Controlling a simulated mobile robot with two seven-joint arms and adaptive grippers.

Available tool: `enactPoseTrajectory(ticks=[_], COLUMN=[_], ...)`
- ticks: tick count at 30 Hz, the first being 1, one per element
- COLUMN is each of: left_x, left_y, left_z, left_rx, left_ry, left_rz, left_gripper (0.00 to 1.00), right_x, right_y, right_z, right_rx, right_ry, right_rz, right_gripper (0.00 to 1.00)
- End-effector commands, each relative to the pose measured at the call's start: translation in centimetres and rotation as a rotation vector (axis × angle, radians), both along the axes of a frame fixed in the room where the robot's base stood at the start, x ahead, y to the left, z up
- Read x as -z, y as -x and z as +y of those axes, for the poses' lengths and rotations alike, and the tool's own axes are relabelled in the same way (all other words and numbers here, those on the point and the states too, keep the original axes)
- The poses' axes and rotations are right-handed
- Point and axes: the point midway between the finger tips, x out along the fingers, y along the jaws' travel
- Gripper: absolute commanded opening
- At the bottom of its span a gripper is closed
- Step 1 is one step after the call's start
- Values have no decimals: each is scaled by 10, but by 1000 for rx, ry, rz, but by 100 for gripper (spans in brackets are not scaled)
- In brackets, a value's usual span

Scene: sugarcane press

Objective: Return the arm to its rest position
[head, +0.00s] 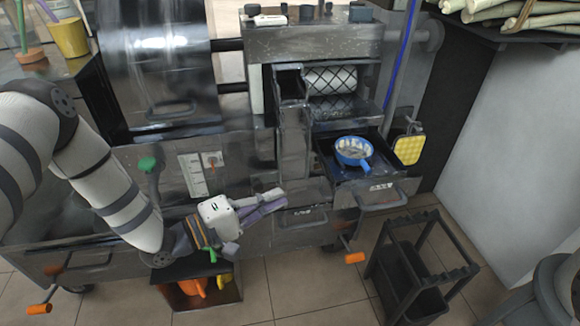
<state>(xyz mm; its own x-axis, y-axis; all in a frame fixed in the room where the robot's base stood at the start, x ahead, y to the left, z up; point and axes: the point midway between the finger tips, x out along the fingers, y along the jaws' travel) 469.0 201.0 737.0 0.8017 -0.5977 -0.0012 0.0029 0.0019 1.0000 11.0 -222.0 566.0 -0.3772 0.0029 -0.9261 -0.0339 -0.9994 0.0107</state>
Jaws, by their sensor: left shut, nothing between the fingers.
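My left arm comes in from the left, in front of the metal sugarcane press (312,42). My left gripper (272,200) is at its end, pointing right, in front of the press's lower front panel. Its fingers are together and nothing shows between them. I cannot tell whether it touches the panel. My right gripper is not in view.
A blue strainer (353,152) sits on the press's open tray at right. A dark cart (415,270) stands at lower right. An open box (205,300) with orange and yellow things is below my left wrist. Sugarcane stalks (515,10) lie at upper right. Tiled floor is clear between box and cart.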

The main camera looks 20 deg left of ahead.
Motion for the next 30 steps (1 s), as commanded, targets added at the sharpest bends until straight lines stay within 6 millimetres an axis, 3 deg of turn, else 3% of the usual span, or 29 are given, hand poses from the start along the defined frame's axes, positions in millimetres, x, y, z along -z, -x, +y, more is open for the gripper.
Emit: enactPoseTrajectory(ticks=[4, 7, 8, 9, 11, 12, 15, 19, 21, 24, 30], left_x=[12, 57, 74, 96, 121, 133, 142, 131, 123, 118, 119], left_y=[8, 46, 66, 99, 153, 191, 281, 364, 389, 405, 408], left_z=[-10, -35, -41, -47, -48, -44, -25, 4, 15, 23, 23], left_rx=[0, 21, 46, 94, 193, 271, 485, 722, 803, 860, 867], left_ry=[-57, -281, -377, -510, -703, -822, -1072, -1271, -1325, -1358, -1360], left_rz=[43, 197, 258, 343, 462, 536, 692, 832, 876, 908, 912], left_gripper=[0, 0, 0, 0, 0, 0, 0, 0, 0, 0, 0], right_x=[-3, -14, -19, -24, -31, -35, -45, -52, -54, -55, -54], right_y=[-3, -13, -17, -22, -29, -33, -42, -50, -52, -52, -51], right_z=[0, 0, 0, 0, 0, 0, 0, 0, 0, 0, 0], right_rx=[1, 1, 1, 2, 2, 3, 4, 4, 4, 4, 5], right_ry=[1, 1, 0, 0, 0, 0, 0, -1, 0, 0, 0], right_rz=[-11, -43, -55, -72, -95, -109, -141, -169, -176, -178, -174], right_gripper=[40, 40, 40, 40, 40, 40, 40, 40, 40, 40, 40])
